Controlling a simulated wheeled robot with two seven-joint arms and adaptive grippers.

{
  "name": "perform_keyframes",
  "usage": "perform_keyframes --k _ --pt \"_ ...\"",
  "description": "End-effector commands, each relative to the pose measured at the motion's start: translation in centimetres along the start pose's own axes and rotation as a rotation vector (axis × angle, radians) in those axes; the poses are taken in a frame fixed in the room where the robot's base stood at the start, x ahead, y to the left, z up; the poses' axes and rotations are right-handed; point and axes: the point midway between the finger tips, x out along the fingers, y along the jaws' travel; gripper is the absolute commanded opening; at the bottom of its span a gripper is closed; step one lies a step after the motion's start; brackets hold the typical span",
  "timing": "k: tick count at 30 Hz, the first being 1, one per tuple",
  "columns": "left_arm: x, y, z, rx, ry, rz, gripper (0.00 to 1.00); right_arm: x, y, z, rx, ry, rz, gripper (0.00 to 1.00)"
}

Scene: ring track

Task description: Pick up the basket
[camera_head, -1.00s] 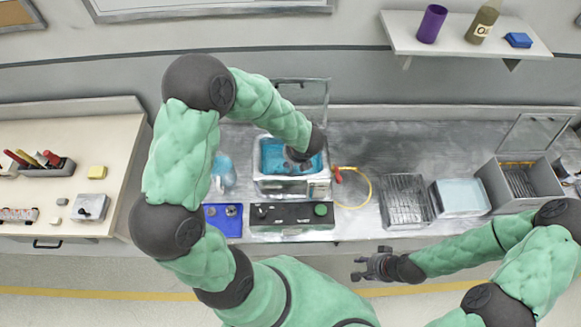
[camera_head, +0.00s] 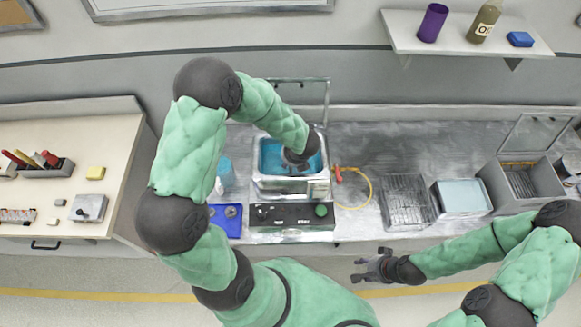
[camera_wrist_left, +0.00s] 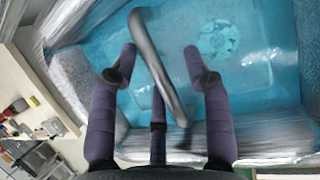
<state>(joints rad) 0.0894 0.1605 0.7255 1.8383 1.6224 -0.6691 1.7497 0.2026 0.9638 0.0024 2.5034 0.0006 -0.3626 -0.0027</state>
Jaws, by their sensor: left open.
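The tank (camera_head: 262,177) is an open metal box of blue liquid on the bench. In the left wrist view, a grey curved bar (camera_wrist_left: 151,55), which looks like the basket's handle, slants across the blue liquid. The basket's body cannot be clearly made out. My left gripper (camera_wrist_left: 160,75) is open, its fingers spread on both sides of the bar; I cannot tell whether they touch it. In the head view my left wrist is over the tank and hides its fingers. My right gripper (camera_head: 368,267) appears open and empty, in front of the bench, away from the tank.
A control box (camera_head: 290,215) and a blue tray (camera_head: 226,222) lie in front of the tank. A yellow hose (camera_head: 369,187) is at its right. A rack (camera_head: 406,202) and an open metal bin (camera_head: 520,185) stand further right. A blue-topped bottle (camera_head: 225,172) stands left.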

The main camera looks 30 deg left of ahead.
Motion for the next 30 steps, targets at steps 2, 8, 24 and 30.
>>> perform_keyframes --k 2,8,24,30 --pt "0.13 -0.02 -0.04 0.0 0.0 0.0 0.49 0.1 0.03 0.0 0.0 0.0 0.0 0.4" --pt "0.15 -0.03 -0.05 0.0 0.0 0.0 0.49 0.1 0.04 -0.01 0.0 0.0 0.0 0.4" --pt "0.12 -0.03 0.0 -0.001 -0.001 0.0 0.0 0.1 0.04 0.0 0.0 0.0 0.0 0.4" --pt "-0.23 0.04 0.11 0.0 -0.001 0.0 0.0 -0.17 -0.06 0.01 0.0 0.0 0.0 0.4"
